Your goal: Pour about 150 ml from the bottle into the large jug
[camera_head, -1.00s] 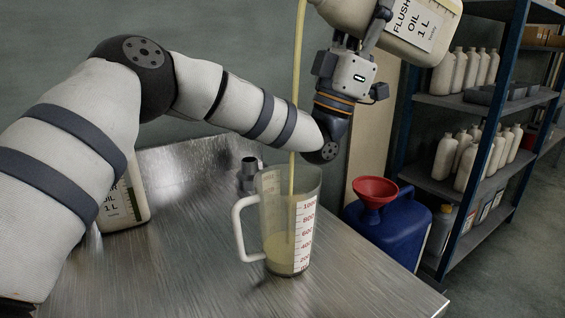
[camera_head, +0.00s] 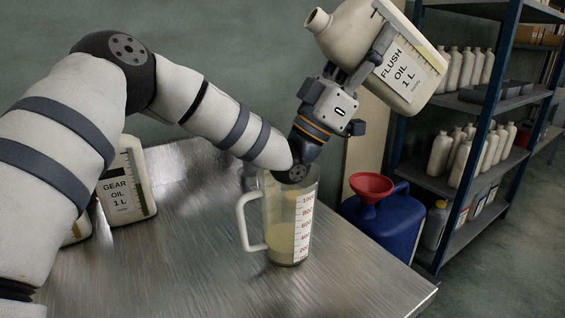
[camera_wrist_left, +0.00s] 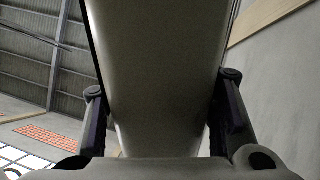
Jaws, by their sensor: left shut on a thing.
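The bottle (camera_head: 385,58), labelled "FLUSH OIL 1 L", is held high above and to the right of the jug. It is tilted, its open mouth up and to the left, and no stream comes from it. My left gripper (camera_head: 362,70) is shut on the bottle; the bottle's pale body (camera_wrist_left: 155,80) fills the space between the fingers in the left wrist view. The large jug (camera_head: 290,220) is clear with a white handle and a red scale, and stands upright on the table. Pale yellow oil (camera_head: 283,242) fills its lower part. My right gripper is not in view.
The steel table (camera_head: 190,265) has free room around the jug. A "GEAR OIL" bottle (camera_head: 128,185) stands at its left, partly behind my arm. A red funnel (camera_head: 371,188) sits on a blue canister (camera_head: 385,225) beyond the right edge. Shelves (camera_head: 480,105) hold several bottles.

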